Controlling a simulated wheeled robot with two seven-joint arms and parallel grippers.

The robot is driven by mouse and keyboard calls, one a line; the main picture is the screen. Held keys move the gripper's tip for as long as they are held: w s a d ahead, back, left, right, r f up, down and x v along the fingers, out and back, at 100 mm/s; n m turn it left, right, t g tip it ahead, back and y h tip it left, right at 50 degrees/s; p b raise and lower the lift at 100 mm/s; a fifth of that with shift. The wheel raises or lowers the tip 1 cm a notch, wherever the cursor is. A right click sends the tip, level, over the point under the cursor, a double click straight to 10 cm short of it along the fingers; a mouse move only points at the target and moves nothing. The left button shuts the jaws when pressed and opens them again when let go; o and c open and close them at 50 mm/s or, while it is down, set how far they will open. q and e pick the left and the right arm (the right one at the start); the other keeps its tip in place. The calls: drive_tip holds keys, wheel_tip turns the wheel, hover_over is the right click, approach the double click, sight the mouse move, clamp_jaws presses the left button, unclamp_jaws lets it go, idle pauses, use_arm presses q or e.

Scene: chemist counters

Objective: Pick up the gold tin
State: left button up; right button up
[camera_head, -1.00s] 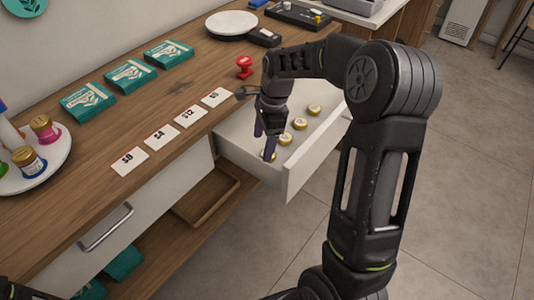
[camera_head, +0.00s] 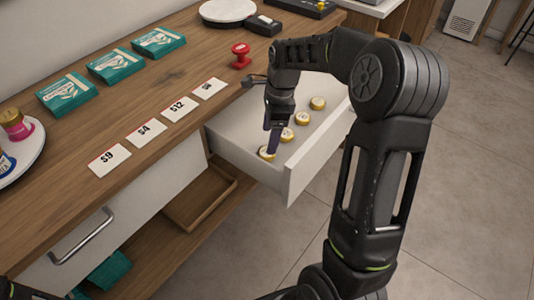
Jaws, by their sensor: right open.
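Several small gold-topped tins stand in a row in the open white drawer (camera_head: 235,153). The nearest gold tin (camera_head: 266,153) is at the drawer's front-left part. Others are a second tin (camera_head: 287,135), a third tin (camera_head: 302,118) and the farthest one (camera_head: 318,103). My right gripper (camera_head: 270,145) is open and points down into the drawer, with its fingertips at the nearest tin. I cannot tell whether they touch it. Part of the drawer is hidden behind my right arm. Only a bit of my left arm shows at the lower left corner; its gripper is out of view.
The wooden counter (camera_head: 175,85) holds price cards (camera_head: 146,132), teal boxes (camera_head: 115,65), a red stamp (camera_head: 240,55), a white round plate (camera_head: 228,11) and a tray of jars (camera_head: 30,150) at left. Drawer walls surround the tins.

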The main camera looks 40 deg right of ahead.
drive_tip(key=shift+f, duration=0.2)
drive_tip(key=f, duration=0.5)
drive_tip(key=shift+w+a+f, duration=0.1)
drive_tip(key=shift+a+f, duration=0.05)
drive_tip(key=shift+a, duration=0.1)
idle(0.5)
drive_tip(key=c, duration=1.4)
wheel_tip(320, 180, up, 10)
drive_tip(key=shift+r+p, duration=0.1)
drive_tip(key=shift+p, duration=0.2)
